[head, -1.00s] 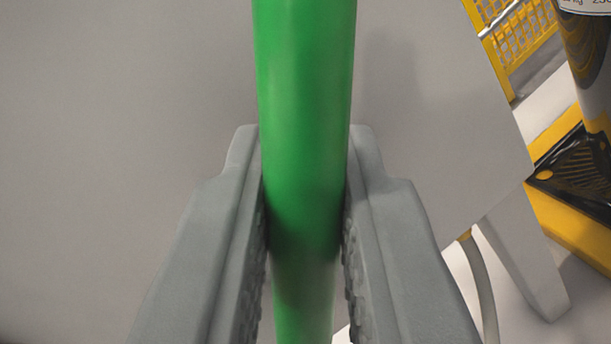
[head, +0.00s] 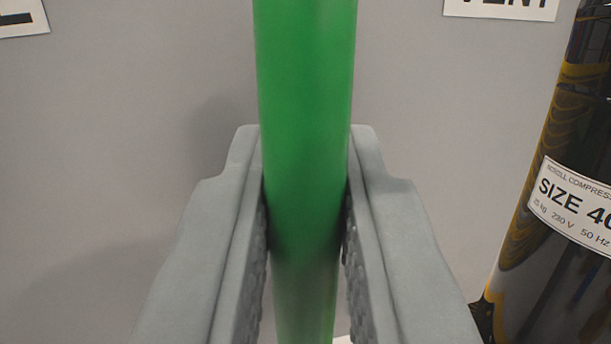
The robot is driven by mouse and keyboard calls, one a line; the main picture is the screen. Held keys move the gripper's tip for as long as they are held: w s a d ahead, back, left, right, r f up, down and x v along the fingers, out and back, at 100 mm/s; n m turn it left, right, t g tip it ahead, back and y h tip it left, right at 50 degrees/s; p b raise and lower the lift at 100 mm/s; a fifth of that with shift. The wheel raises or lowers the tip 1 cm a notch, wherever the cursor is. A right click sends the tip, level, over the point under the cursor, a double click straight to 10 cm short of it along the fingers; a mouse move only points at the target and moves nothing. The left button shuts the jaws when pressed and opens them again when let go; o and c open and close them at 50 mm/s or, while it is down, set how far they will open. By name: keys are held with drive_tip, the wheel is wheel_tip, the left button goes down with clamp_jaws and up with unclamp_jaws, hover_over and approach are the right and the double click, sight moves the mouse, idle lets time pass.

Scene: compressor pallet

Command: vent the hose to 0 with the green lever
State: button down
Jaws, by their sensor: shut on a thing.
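The green lever (head: 305,110) runs upright through the middle of the head view, in front of a grey panel (head: 120,130). My gripper (head: 305,185) is shut on it, one grey jaw on each side. The lever's top end is cut off by the picture, and its lower end runs out of view between the jaws. A white label (head: 500,8) reading "VENT", partly cut off, is on the panel at the upper right. No gauge is in view.
Another white label (head: 22,18), mostly cut off, is on the panel at the upper left. A dark, shiny compressor cylinder (head: 560,120) with a "SIZE 40" label (head: 575,205) stands close at the right.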

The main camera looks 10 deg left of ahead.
drive_tip(key=shift+a+f+n, duration=0.1)
drive_tip(key=shift+a+n, duration=0.05)
drive_tip(key=shift+n, duration=0.15)
drive_tip(key=c, duration=1.4)
unclamp_jaws()
drive_tip(key=shift+o, duration=0.2)
drive_tip(key=shift+s, duration=0.1)
drive_tip(key=v, duration=1.7)
drive_tip(key=shift+s+f, duration=0.1)
drive_tip(key=shift+f, duration=0.05)
